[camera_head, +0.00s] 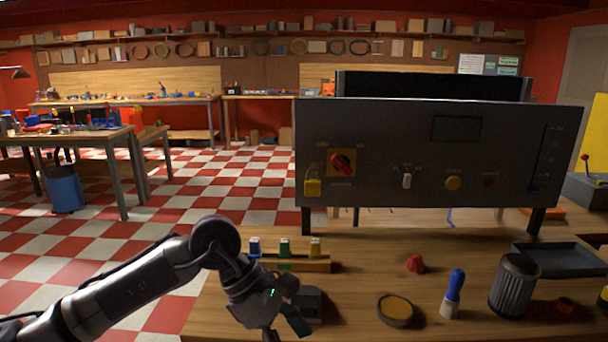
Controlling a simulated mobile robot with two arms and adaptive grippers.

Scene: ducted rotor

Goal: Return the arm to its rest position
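My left arm (130,287) comes in from the lower left, bends at an elbow-like joint and points down over the front left of the wooden workbench. My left gripper (284,329) is at the bottom edge of the view, beside a small grey block-like thing (311,304) that it partly hides. Its dark fingers look spread apart, with nothing seen between them; the lower finger is partly cut off by the frame. My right gripper is not in view.
The workbench (350,275) holds a rack of coloured-top items (290,265), a red knob-like piece (415,264), a round dish (395,309), a blue-handled tool (454,292), a ribbed dark cup (514,284) and a tray (560,259). A grey control panel (390,180) stands behind.

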